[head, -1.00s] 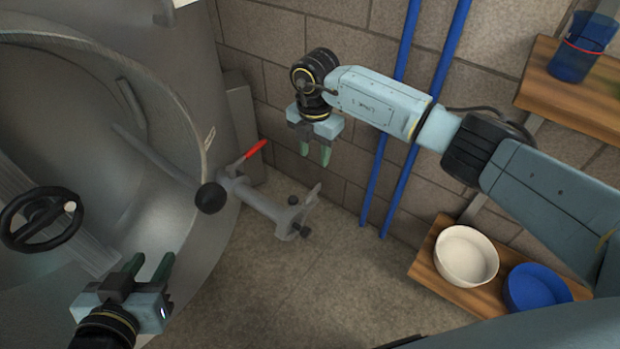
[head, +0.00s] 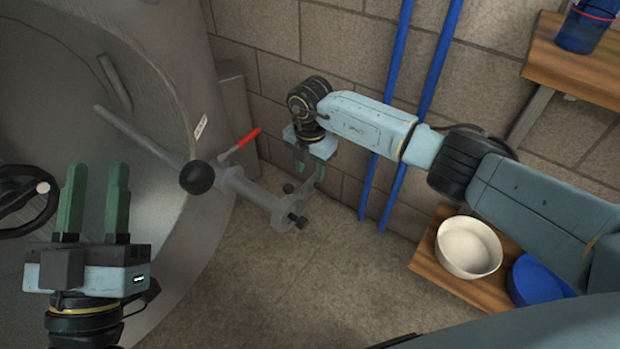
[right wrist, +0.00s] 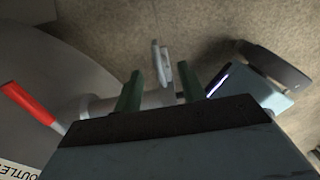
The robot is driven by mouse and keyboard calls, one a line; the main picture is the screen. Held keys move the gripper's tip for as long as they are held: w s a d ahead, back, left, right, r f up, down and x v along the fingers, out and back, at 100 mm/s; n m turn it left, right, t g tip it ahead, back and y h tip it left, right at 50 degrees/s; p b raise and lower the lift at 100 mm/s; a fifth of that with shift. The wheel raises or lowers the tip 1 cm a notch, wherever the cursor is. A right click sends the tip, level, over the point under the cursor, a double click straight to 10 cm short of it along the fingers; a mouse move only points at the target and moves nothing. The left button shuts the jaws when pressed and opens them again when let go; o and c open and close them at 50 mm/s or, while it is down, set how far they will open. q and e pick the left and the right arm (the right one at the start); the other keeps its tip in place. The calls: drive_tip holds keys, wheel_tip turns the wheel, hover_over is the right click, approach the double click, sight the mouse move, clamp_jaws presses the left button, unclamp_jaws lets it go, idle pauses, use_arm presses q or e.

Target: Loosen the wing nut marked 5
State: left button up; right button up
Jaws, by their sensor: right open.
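No wing nut with a readable 5 shows. A grey metal outlet fitting (head: 250,190) with a red lever (head: 248,138) sticks out from the steel tank, and small dark knobs (head: 298,221) sit at its free end. My right gripper (head: 310,168) is open, pointing down just above that end. In the right wrist view a grey winged piece (right wrist: 161,62) shows beyond the gap between the open fingers (right wrist: 158,88), with nothing gripped. My left gripper (head: 95,168) is open and empty in front of the tank, fingers upward.
The steel tank (head: 190,235) fills the left, with a black ball knob (head: 197,177) and a black handwheel (head: 25,200). Blue pipes (head: 395,110) run down the wall. A wooden shelf (head: 440,262) holds a white bowl (head: 468,248) and a blue bowl (head: 540,280). The floor (head: 290,290) is clear.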

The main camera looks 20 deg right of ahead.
sight(310, 178)
use_arm(q)
drive_tip(key=shift+s+a+r+t+h+b, duration=0.25)
drive_tip(key=shift+s+r+t+b, duration=0.45)
drive_tip(key=shift+t, duration=0.5)
use_arm(e)
drive_tip(key=shift+f, duration=1.5)
use_arm(q)
drive_tip(key=shift+s, duration=0.1)
use_arm(e)
clamp_jaws()
